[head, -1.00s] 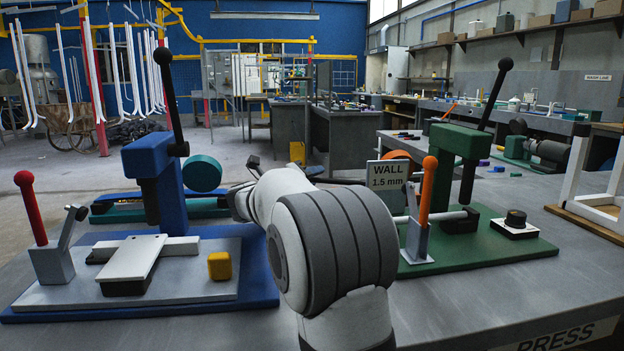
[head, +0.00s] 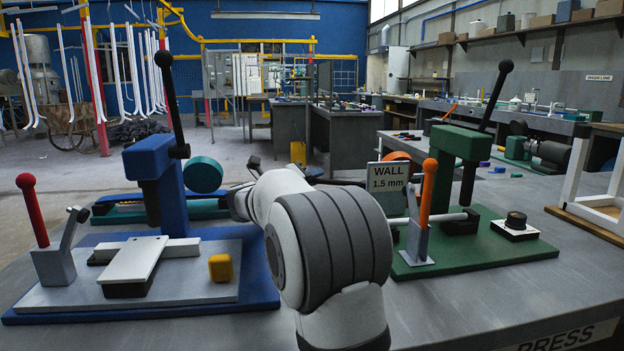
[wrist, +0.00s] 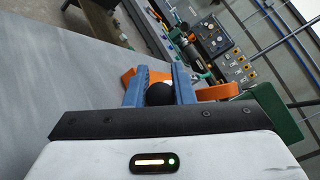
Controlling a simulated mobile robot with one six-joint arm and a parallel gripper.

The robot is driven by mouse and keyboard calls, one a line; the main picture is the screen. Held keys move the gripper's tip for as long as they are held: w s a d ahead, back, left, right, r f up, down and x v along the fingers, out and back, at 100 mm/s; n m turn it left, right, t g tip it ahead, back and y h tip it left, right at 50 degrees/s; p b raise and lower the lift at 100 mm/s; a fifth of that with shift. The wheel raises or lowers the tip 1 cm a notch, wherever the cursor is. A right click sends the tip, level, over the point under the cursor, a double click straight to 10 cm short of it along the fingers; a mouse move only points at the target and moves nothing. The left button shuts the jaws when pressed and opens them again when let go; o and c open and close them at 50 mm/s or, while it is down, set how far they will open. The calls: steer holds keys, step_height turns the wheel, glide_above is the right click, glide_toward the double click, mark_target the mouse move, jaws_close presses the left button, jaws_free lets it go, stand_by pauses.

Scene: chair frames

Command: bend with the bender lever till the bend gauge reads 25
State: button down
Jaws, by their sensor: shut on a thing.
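In the wrist view, my gripper (wrist: 159,84) has its two blue fingers closed around a black ball knob (wrist: 160,94), which looks like the end of the bender lever. Orange parts (wrist: 217,92) show behind and beside the fingers; I cannot tell whether they belong to the bender. In the head view my own arm hides the gripper, the knob and most of what lies behind. An orange rounded part (head: 397,157) shows behind the sign there. I cannot make out a bend gauge reading in either view.
A blue press (head: 157,180) stands left of my arm and a green press (head: 465,150) stands right. A sign reading "WALL 1.5 mm" (head: 388,184) and an orange-handled lever (head: 427,200) stand close to my arm's right. A red-handled lever (head: 38,215) is far left.

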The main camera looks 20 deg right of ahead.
steer(key=c, duration=1.2)
jaws_free()
steer(key=shift+c, duration=0.2)
steer(key=p+v, duration=0.2)
steer(key=v, duration=0.6)
steer(key=shift+d, duration=0.1)
